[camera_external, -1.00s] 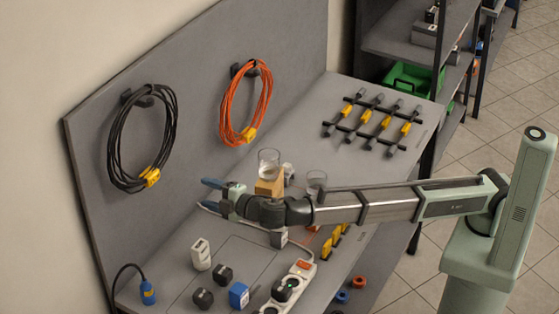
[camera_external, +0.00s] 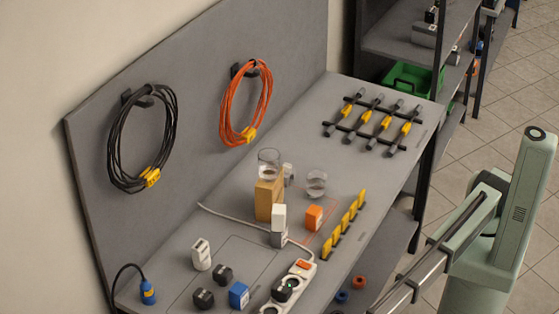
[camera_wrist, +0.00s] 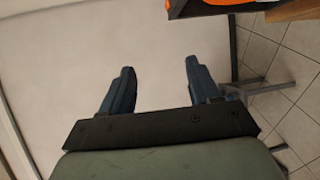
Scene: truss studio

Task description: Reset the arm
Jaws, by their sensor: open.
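My gripper is outside the external view; only part of my arm shows there at the lower right. In the wrist view my gripper (camera_wrist: 157,88) has its two blue fingers spread apart with nothing between them. The fingers are in front of a plain pale surface, and no object is near the fingertips.
The grey workbench (camera_external: 235,225) holds a glass on a wooden block (camera_external: 269,199), another glass (camera_external: 316,183), a power strip (camera_external: 290,290) and small plugs. A black cable coil (camera_external: 113,140) and an orange one (camera_external: 226,105) hang on the back panel. Shelves stand behind right.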

